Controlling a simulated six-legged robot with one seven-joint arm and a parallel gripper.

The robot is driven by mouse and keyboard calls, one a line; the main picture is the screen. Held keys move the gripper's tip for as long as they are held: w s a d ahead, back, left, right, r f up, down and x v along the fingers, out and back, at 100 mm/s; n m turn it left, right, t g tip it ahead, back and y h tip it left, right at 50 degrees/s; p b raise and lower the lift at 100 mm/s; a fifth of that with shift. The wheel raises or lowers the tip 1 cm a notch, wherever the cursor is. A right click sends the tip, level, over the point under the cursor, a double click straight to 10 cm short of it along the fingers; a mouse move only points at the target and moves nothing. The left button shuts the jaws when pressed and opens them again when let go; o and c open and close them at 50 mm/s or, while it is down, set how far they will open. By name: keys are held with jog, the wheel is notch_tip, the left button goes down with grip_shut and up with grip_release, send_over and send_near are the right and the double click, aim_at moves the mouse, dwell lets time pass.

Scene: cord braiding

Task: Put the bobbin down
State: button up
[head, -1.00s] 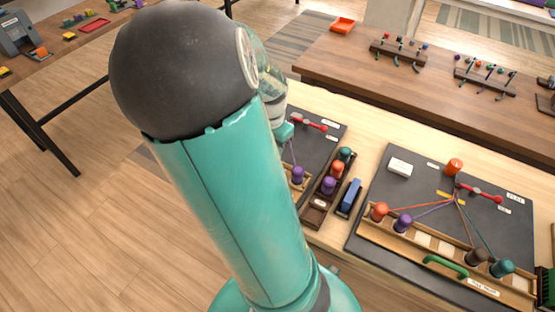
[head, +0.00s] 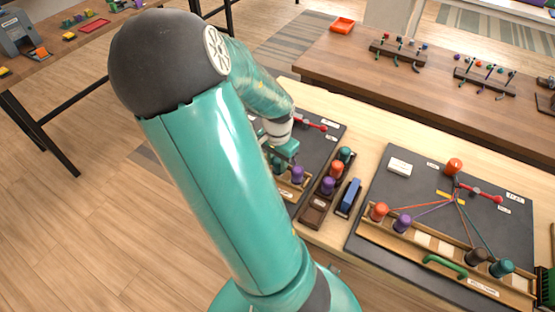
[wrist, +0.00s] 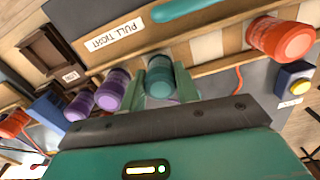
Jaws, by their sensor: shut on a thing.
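My gripper (wrist: 165,85) is shut on a teal bobbin (wrist: 160,82), which sits between its two fingers in the wrist view. The bobbin is over or at the wooden rail (wrist: 215,42) with the pale slots; I cannot tell if it touches. A purple bobbin (wrist: 113,88) stands close to its left, and an orange bobbin (wrist: 283,38) is at the rail's right. In the head view my gripper (head: 283,155) is low over the left dark board (head: 328,140), near the purple bobbin (head: 297,174); my arm hides much of that board.
A dark wooden tray (head: 313,212) holds bobbins right of the left board. A blue block (head: 349,196) lies beside it. The right board (head: 400,195) carries several bobbins, cords and a green handle (head: 446,266). In the wrist view a yellow-topped blue button (wrist: 297,78) is at the right.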

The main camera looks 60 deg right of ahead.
aim_at(277, 160)
jog(key=o, duration=1)
jog(key=shift+r, duration=6.35)
jog(key=w+a+r+n+t+y, duration=0.15)
jog(key=w+a+n, duration=0.3)
jog(key=a, duration=0.45)
jog(key=a+r+n+t, duration=0.1)
jog(key=a+r+n, duration=0.2)
jog(key=a, duration=0.4)
jog(key=s+a+r+n+t+h, duration=0.1)
jog(key=a+r+n, duration=0.2)
jog(key=a+n, duration=0.3)
jog(key=s+a+r+n+t, duration=0.1)
jog(key=a+r+n+t, duration=0.1)
jog(key=a+n, duration=0.3)
jog(key=shift+s+a+r+h, duration=0.15)
jog(key=shift+a+r, duration=0.15)
jog(key=shift+a, duration=0.55)
jog(key=shift+s+a+r+h, duration=0.1)
jog(key=shift+a+r, duration=0.15)
jog(key=shift+a, duration=0.6)
